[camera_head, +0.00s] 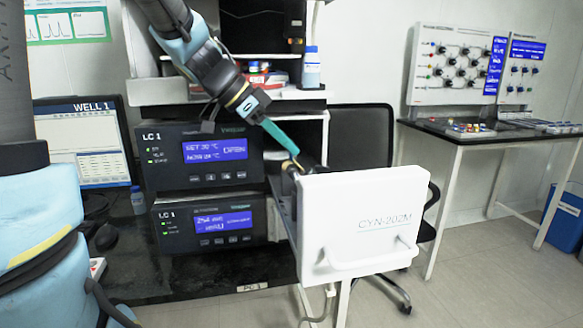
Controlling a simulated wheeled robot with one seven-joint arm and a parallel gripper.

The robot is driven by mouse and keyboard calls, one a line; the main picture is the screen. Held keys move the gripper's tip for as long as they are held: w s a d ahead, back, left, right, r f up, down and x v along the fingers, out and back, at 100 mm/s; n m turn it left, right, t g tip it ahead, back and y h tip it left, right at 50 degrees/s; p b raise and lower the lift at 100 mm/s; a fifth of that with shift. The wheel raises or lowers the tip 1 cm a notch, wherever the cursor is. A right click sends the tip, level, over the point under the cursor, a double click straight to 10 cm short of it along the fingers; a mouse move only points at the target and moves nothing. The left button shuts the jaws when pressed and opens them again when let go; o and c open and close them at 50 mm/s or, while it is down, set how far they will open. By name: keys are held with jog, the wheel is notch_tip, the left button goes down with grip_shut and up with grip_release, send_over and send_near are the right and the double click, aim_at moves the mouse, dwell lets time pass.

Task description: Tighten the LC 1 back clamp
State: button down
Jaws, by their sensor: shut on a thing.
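My gripper (295,160) reaches down from the upper left, its teal finger slanting to the top left edge of a white panel marked CYN-202M (365,255). It is shut on a small dark part there, which I take to be the LC 1 back clamp (289,183). The clamp is mostly hidden behind the panel and the fingers, so I cannot tell how tight it is. Two stacked black LC 1 units stand left of the panel: the upper (160,178) shows set and now temperatures, and the lower (180,242) also has a lit blue display.
A monitor reading WELL 1 (80,145) stands at the left on the dark bench (190,280). A shelf with bottles and boxes is above the units. A black chair (365,140) is behind the panel.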

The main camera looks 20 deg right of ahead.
aim_at(290, 153)
jog(key=a+f+h+b, duration=0.1)
jog(key=h+b, duration=0.1)
jog(key=b, duration=0.3)
jog(key=f+h+b, duration=0.1)
jog(key=b, duration=0.5)
jog(key=shift+w+a+g+h, duration=0.15)
jog(key=shift+a+g+h, duration=0.15)
jog(key=shift+a+h, duration=0.1)
jog(key=h+b, duration=0.1)
jog(key=b, duration=0.3)
jog(key=a+h+b, duration=0.1)
jog(key=b, duration=0.3)
jog(key=f+h+b, duration=0.1)
jog(key=b, duration=0.3)
jog(key=shift+a+h+b, duration=0.3)
jog(key=h+b, duration=0.1)
jog(key=b, duration=0.2)
jog(key=shift+a+g, duration=0.15)
jog(key=shift+g, duration=0.15)
jog(key=shift+b, duration=0.35)
jog(key=shift+a+r+h+b, duration=0.1)
jog(key=shift+r+h+b, duration=0.05)
jog(key=shift+h+b, duration=0.3)
jog(key=c, duration=0.7)
grip_release()
jog(key=shift+w, duration=0.1)
